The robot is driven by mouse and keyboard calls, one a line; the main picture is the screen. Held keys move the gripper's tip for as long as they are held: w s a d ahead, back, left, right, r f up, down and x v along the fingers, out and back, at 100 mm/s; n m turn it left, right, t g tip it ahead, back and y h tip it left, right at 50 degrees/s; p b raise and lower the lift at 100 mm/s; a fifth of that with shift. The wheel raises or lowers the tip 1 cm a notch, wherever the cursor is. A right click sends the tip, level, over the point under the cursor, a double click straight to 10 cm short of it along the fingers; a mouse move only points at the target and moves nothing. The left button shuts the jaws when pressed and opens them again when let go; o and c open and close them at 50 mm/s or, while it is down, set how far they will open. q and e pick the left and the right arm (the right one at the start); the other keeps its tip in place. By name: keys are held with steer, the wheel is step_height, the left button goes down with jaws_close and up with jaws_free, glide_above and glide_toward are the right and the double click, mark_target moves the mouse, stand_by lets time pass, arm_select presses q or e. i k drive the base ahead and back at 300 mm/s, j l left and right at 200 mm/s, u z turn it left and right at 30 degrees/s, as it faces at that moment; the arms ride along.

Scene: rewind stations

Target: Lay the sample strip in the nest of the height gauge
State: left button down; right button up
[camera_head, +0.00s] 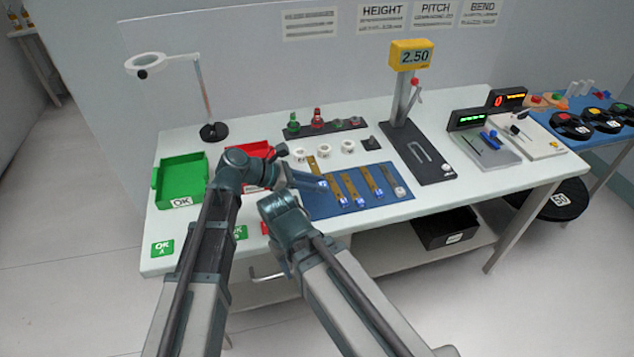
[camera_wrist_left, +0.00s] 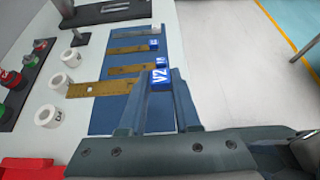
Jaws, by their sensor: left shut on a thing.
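My left gripper (camera_head: 316,183) is shut on the blue tag end of a brass sample strip (camera_head: 313,165), over the left part of the blue mat (camera_head: 320,211). In the left wrist view, the fingers (camera_wrist_left: 158,92) close around the tag marked V2, and the brass strip (camera_wrist_left: 100,88) points left past the mat's edge. I cannot tell whether it touches the mat. The height gauge (camera_head: 405,105) stands to the right, with a yellow 2.50 display and a U-shaped nest (camera_head: 425,157) on its dark base. The nest looks empty. My right gripper is not visible; only its arm shows.
Several other tagged strips (camera_head: 350,184) lie on the mat between my left gripper and the gauge. White rings (camera_head: 348,146) and a dark rack (camera_head: 340,127) sit behind. A green bin (camera_head: 181,181) and a red bin (camera_head: 250,149) stand left. Gauge boxes (camera_head: 482,150) stand right.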

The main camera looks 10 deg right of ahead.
mark_target(423, 160)
steer(key=l+z, duration=0.35)
steer(key=i+l+z, duration=0.1)
steer(key=z, duration=0.3)
steer(key=i+l+z, duration=0.15)
steer(key=z, duration=0.2)
steer(key=i, duration=0.1)
